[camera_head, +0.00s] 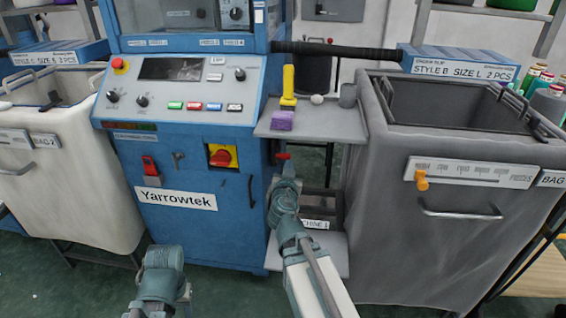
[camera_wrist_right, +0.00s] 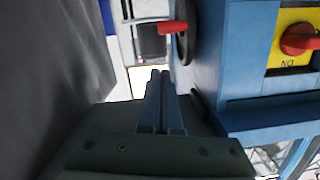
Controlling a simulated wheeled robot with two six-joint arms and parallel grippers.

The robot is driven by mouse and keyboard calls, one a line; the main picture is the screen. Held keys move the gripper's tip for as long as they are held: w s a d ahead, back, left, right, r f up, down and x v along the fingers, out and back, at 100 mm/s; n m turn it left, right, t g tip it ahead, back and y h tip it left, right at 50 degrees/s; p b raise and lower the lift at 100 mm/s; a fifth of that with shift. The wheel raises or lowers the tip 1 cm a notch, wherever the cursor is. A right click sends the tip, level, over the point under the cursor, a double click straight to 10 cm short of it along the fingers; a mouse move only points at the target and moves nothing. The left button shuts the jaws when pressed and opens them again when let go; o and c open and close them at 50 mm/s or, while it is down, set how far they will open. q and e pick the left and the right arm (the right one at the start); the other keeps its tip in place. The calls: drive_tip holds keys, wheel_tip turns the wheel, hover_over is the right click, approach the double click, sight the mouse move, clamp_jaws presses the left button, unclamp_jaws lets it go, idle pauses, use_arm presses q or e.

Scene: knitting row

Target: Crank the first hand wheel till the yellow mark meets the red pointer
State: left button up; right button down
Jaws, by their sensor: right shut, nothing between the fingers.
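A dark hand wheel (camera_wrist_right: 183,47) is on the side of the blue machine (camera_wrist_right: 222,70) in the right wrist view, seen nearly edge-on. Its red handle (camera_wrist_right: 172,27) sticks out to the left. In the head view a small red part (camera_head: 283,156) shows beside the machine, just above my right gripper (camera_head: 285,172); the wheel face is hidden there. In the right wrist view my right gripper (camera_wrist_right: 160,75) is shut and empty, its fingertips apart from the handle and just short of the wheel. I cannot make out the yellow mark or red pointer.
A shelf (camera_head: 335,128) with a yellow tool (camera_head: 288,82) and a purple block (camera_head: 282,120) stands above my right gripper. A grey bag bin (camera_head: 400,230) stands to the right, leaving a narrow gap. A red-on-yellow switch (camera_head: 222,158) is on the machine front.

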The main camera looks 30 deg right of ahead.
wheel_tip(320, 180, down, 14)
drive_tip(key=w+a+m+t+h+b, duration=0.1)
drive_tip(key=m+t+h+b, duration=0.1)
drive_tip(key=m+b, duration=1.7)
drive_tip(key=m, duration=1.5)
drive_tip(key=shift+w+b, duration=0.25)
drive_tip(key=shift+b, duration=0.05)
drive_tip(key=shift+a, duration=0.1)
drive_tip(key=w+d+r+p, duration=0.5)
drive_tip(key=w, duration=0.3)
drive_tip(key=shift+w+d+r, duration=0.15)
drive_tip(key=shift+w+d, duration=0.15)
drive_tip(key=shift+d, duration=0.05)
